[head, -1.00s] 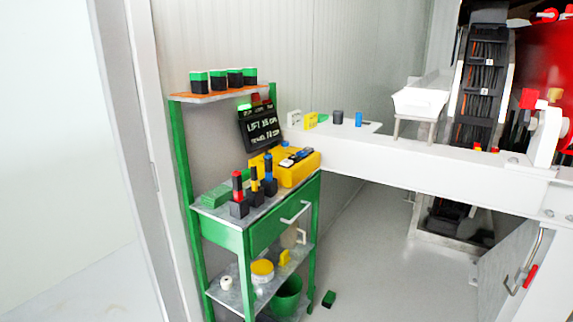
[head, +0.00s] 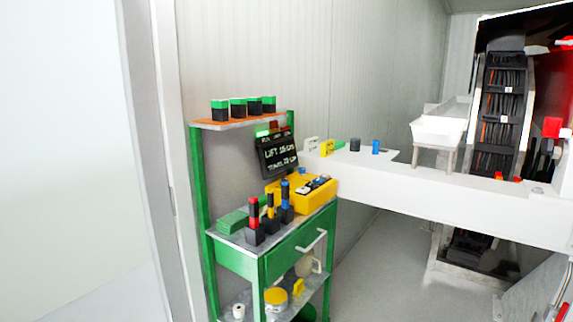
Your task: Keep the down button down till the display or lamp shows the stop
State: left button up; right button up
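A black display (head: 279,155) hangs on the green trolley. Its white text has a LIFT line and a TRAVEL line; the numbers are too blurred to read surely. On its top edge a green lamp (head: 263,133) glows bright, beside a dark red one (head: 276,128). Below it, a yellow control box (head: 288,200) lies on the trolley top, with small blue, white and dark parts on its upper face. I cannot tell which part is the down button, or whether anything is pressed. Neither of my grippers shows in the head view.
The green trolley (head: 236,261) carries red, yellow and blue-handled items in black blocks in front of the box. Several green-topped black blocks (head: 239,108) stand on its upper shelf. A long white beam (head: 440,203) runs rightward from behind the trolley. Grey floor (head: 385,275) below is clear.

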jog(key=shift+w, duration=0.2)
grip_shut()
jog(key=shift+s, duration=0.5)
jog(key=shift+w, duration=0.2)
